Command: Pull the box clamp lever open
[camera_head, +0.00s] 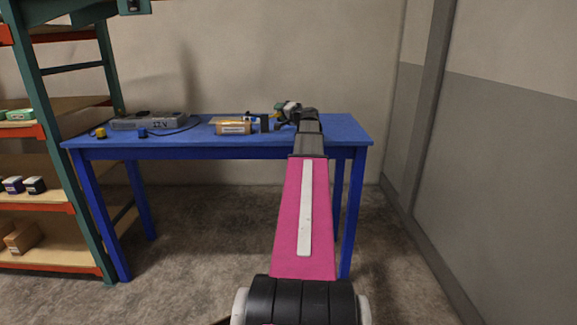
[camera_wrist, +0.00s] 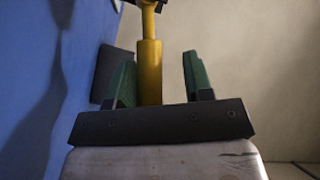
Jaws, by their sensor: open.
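My gripper (camera_wrist: 158,72) is open in the wrist view, with one green finger on each side of a yellow lever (camera_wrist: 150,72). A visible gap separates the lever from the right finger; the left finger is very near its edge, and I cannot tell if they touch. The lever's top end meets a dark part at the picture's upper edge. In the head view my gripper (camera_head: 282,107) is over the right part of the table, beside the clamp's black block (camera_head: 264,123). A tan box (camera_head: 234,127) lies left of that block. My arm hides part of this area.
The blue table (camera_head: 210,142) also carries a grey console (camera_head: 150,121) marked 12V, with a yellow plug (camera_head: 100,133), a blue plug (camera_head: 142,133) and a dark cable. A shelf rack (camera_head: 75,190) stands at the left. A wall is behind the table.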

